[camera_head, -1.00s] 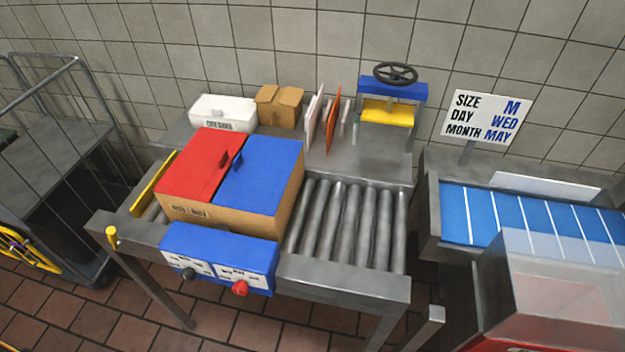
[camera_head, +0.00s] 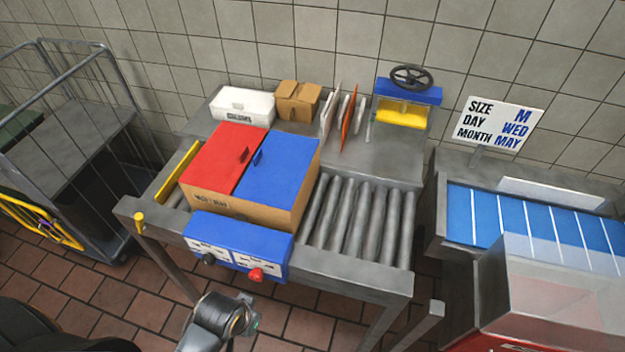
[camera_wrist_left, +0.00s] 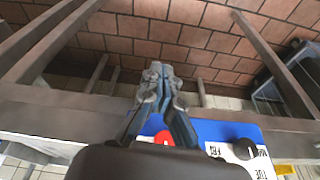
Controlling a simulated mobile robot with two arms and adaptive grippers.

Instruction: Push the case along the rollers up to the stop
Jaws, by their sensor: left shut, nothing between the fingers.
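The case (camera_head: 258,202) is a cardboard box with one red flap and one blue flap on top. It sits on the rollers (camera_head: 365,220) at the left part of the conveyor in the head view. A yellow bar (camera_head: 176,172) stands across the left end, with a narrow gap between it and the case. My left gripper (camera_head: 240,314) is low in front of the conveyor, below the blue control box, apart from the case. In the left wrist view its fingers (camera_wrist_left: 156,72) are together and empty. My right gripper is not in view.
A blue control box (camera_head: 236,243) with black and red knobs hangs on the conveyor's front rail. Behind stand a white box (camera_head: 243,105), a small carton (camera_head: 298,100) and a handwheel press (camera_head: 409,97). A wire cart (camera_head: 75,150) stands left. Rollers right of the case are bare.

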